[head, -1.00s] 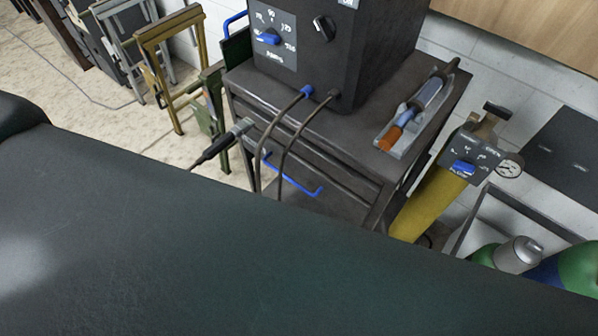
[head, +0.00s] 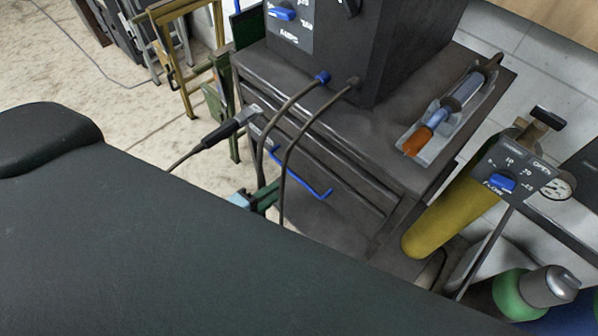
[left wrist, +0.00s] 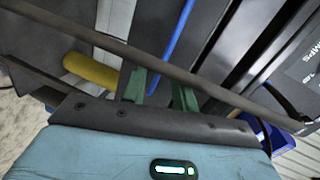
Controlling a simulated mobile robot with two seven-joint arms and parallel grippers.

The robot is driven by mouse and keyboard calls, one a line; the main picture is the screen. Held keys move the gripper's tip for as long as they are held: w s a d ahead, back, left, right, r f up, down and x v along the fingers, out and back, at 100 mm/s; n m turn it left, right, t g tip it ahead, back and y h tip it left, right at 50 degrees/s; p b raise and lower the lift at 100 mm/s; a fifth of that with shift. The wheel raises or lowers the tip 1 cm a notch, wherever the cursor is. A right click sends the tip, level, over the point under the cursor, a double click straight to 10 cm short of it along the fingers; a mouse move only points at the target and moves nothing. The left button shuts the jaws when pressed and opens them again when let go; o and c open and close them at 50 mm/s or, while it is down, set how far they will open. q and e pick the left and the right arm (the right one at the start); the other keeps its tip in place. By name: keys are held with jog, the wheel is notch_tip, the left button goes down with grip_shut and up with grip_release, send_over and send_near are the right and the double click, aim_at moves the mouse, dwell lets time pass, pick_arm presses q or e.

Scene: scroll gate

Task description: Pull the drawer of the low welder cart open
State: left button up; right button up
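The low welder cart (head: 330,215) is dark grey, and a blue bar handle (head: 307,184) runs along its drawer front. My left gripper (head: 266,196) has green fingers and sits at the left end of the handle, behind two hanging cables. In the left wrist view the two green fingers (left wrist: 160,90) stand apart. The blue handle also shows there (left wrist: 173,42), running down toward the gap between them. I cannot tell whether the fingers touch it. The drawer looks shut. My right gripper is not in view.
A dark welder box (head: 385,55) stands on the cart. Its cables (head: 284,150) hang over the drawer front, and one crosses the left wrist view. A yellow cylinder (head: 450,215) stands at the right. A large dark shape hides the lower head view.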

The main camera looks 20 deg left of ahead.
aim_at(294, 173)
pick_arm(q)
jog(key=shift+w+d+f+m+h, duration=0.15)
jog(key=shift+w+d+m, duration=0.25)
jog(key=shift+w, duration=1.05)
jog(key=shift+w+d+f+m+h, duration=0.1)
jog(key=shift+w+d+f+m, duration=0.25)
jog(key=shift+w, duration=1.15)
jog(key=shift+w+d+m+h, duration=0.2)
jog(key=shift+w+d, duration=0.35)
jog(key=shift+w, duration=0.9)
grip_shut()
